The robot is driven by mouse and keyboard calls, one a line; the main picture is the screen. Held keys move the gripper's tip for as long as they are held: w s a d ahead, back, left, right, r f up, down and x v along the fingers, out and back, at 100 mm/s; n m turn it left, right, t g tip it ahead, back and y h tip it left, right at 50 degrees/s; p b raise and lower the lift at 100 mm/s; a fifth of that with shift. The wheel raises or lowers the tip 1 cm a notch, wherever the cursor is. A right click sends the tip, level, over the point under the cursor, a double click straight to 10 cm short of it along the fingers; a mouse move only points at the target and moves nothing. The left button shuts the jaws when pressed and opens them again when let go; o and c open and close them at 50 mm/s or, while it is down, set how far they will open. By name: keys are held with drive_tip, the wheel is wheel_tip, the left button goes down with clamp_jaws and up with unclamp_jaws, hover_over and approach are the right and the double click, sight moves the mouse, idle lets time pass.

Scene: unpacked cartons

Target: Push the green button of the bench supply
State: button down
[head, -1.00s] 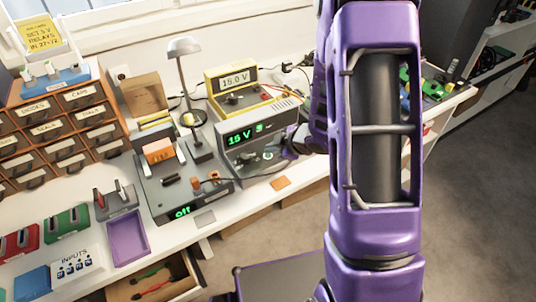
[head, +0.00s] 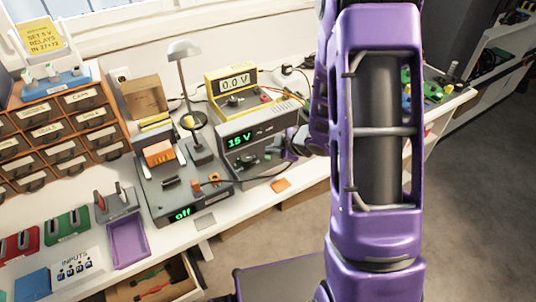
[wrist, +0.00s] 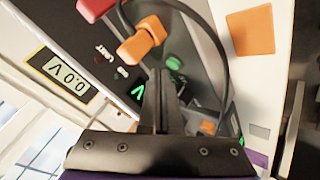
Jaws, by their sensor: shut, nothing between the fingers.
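The bench supply (head: 226,128) is a grey box on the bench with a green "15 V" display (head: 240,141). In the wrist view a dark green round button (wrist: 174,63) shows on its dark front, just beyond my fingertips. My gripper (wrist: 160,73) is shut and empty, its tips close to the button; I cannot tell whether they touch. In the head view my gripper (head: 282,151) is at the right of the supply's front and partly hides it.
A yellow meter (head: 237,84) on the supply reads 0.0 V. Orange and red plugs (wrist: 140,40) with a dark cable are near my fingers. A grey unit reading "off" (head: 182,213) stands left. An orange square (head: 281,185) lies at the bench edge.

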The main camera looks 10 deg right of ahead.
drive_tip(key=shift+r, duration=0.2)
wheel_tip(320, 180, up, 6)
drive_tip(key=p, duration=0.5)
drive_tip(key=shift+f, duration=0.1)
idle(0.4)
